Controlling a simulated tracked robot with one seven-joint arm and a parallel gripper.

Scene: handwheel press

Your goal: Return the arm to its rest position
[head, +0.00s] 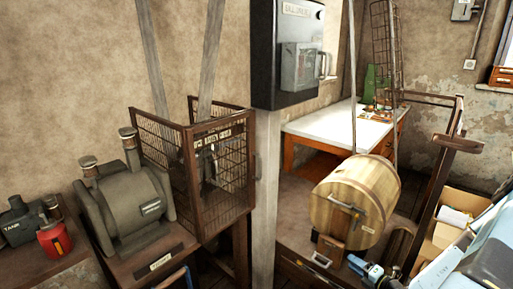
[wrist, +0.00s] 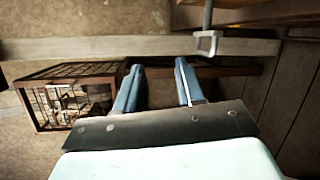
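My arm comes in from the lower right of the head view, with a pale blue and dark housing. My gripper (head: 368,271) is low in that view, below and in front of a wooden barrel with a metal crank (head: 352,213). In the wrist view my gripper (wrist: 157,68) shows two blue fingers standing apart with an empty gap between them. Nothing is held. A square metal loop (wrist: 207,43) shows just beyond and right of the fingers; I cannot tell how far away it is.
A wire-mesh guard (head: 222,167) and a grey motor-like machine (head: 128,205) stand on the left bench. A post (head: 265,190) rises under a dark wall box (head: 290,55). A cardboard box (head: 448,236) and a dark wooden frame (head: 437,190) are close to my arm at right.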

